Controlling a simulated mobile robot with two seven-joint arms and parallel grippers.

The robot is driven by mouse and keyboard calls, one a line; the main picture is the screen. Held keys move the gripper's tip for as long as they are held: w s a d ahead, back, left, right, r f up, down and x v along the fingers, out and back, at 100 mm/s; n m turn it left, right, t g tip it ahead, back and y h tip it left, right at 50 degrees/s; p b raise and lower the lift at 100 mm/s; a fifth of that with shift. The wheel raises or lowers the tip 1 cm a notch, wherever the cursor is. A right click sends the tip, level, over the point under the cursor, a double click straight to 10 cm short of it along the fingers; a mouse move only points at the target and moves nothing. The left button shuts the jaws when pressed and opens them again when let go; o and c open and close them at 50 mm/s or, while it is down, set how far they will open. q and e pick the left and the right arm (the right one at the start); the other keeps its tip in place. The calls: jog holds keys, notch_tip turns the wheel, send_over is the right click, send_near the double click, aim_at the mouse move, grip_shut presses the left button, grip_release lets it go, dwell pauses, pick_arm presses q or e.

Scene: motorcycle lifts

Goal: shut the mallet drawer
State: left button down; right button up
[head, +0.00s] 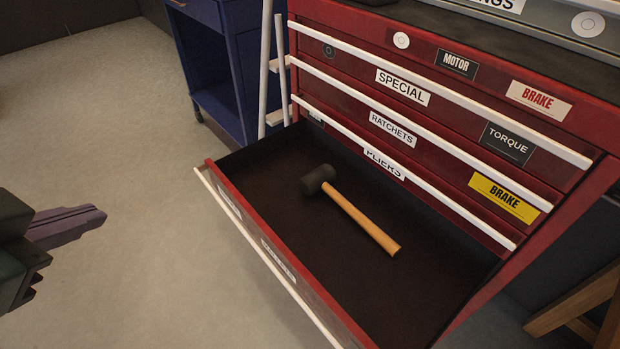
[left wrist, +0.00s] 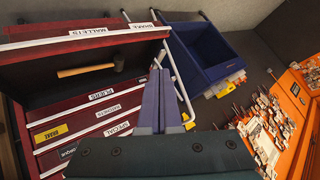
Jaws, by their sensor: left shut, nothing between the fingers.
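The mallet drawer (head: 420,285) is the lowest drawer of a red cabinet and stands pulled well out. A mallet (head: 362,222) with a black head and wooden handle lies on its dark floor. The drawer's white front handle runs along its outer edge. In the left wrist view the drawer front (left wrist: 120,38) bears a MALLETS label, with the mallet (left wrist: 88,70) behind it. My left gripper (head: 98,215) is shut and empty, apart from the drawer, to the left of its front. Its closed purple fingers (left wrist: 158,80) show in the left wrist view. My right gripper is not in view.
Above the drawer are closed drawers labelled PLIERS (head: 384,164), RATCHETS (head: 392,130) and SPECIAL (head: 402,87). A blue cart (head: 228,70) with white rails stands beside the cabinet. An orange bench (left wrist: 285,110) with many small items shows in the left wrist view. The floor before the drawer is clear.

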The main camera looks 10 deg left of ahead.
pick_arm(q)
jog(key=w+a+f+m+t+b, duration=0.2)
jog(key=w+f+m+t+b, duration=0.2)
jog(key=f+b, duration=0.6)
jog(key=m+h+b, duration=1.4)
jog(key=m+b, duration=0.4)
jog(key=b, duration=0.5)
send_near(280, 280)
jog(key=shift+t, duration=0.4)
jog(key=b+x, duration=0.2)
jog(key=x, duration=0.4)
jog(key=shift+d, duration=0.15)
jog(key=shift+w+d, duration=0.2)
jog(key=shift+d, duration=0.05)
